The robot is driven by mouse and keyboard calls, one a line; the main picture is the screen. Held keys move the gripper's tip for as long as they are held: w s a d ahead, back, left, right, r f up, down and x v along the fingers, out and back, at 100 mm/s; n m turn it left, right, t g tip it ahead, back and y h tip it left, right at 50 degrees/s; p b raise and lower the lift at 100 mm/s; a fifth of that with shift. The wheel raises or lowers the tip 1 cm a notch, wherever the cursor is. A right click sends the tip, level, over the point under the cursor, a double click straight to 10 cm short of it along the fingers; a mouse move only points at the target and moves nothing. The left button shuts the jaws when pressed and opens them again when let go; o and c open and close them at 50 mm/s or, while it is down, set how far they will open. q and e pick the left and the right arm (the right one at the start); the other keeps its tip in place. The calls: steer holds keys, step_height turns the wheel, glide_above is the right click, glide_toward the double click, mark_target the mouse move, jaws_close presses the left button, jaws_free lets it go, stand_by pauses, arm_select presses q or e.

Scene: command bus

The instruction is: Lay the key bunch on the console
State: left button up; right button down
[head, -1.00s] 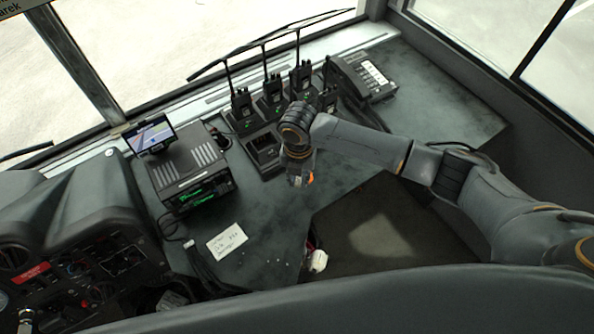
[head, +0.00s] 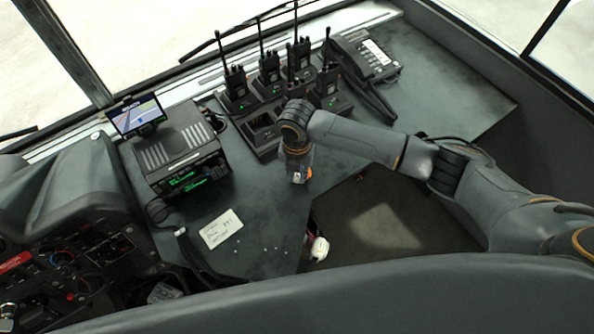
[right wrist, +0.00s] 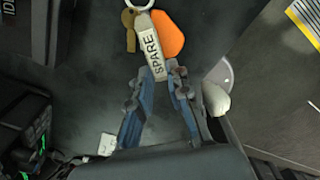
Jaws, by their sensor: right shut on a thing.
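The key bunch shows in the right wrist view: a white tag (right wrist: 153,52) marked SPARE, an orange fob (right wrist: 168,35), a brass key (right wrist: 129,28) and a metal ring. My right gripper (right wrist: 163,72) is shut on the tag end of the key bunch. In the head view my right gripper (head: 298,172) points down over the dark console (head: 262,205), near its inner edge, with a little of the orange fob showing. I cannot tell whether the keys touch the surface. My left gripper is out of view.
A radio unit (head: 178,155) with a small screen (head: 137,116) and a paper note (head: 221,229) lie to the left. Several walkie-talkies stand in a charger (head: 264,133) behind the gripper, beside a telephone (head: 365,60). A white object (head: 319,248) sits at the console's edge by the footwell.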

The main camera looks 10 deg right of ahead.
steer(key=c, duration=1.2)
jaws_free()
steer(key=shift+r+p, duration=1.4)
steer(key=shift+r, duration=0.05)
step_height(320, 180, up, 7)
steer(key=p, duration=0.7)
